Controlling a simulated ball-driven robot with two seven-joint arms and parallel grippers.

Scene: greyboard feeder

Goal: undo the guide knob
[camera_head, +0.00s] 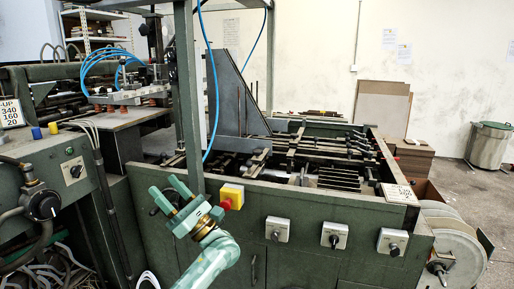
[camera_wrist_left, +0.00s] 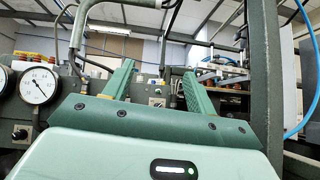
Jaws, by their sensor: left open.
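My left gripper (camera_head: 165,187) is pale green and reaches up in front of the green machine's front panel (camera_head: 300,206). Its two fingers are apart with nothing between them; the left wrist view also shows the open gripper (camera_wrist_left: 159,70). A dark round knob (camera_head: 155,211) shows just behind the fingers, partly hidden by them. I cannot tell whether it is the guide knob or whether a finger touches it. Other dark knobs sit on pale plates along the panel: a left knob (camera_head: 276,236), a middle knob (camera_head: 334,241) and a right knob (camera_head: 394,249). My right gripper is not in view.
A yellow box with a red button (camera_head: 232,196) sits close to the right of my gripper. A green upright post (camera_head: 186,90) and a blue hose (camera_head: 213,80) rise behind it. The left cabinet has a black dial (camera_head: 45,206). A round gauge (camera_wrist_left: 38,85) shows in the wrist view.

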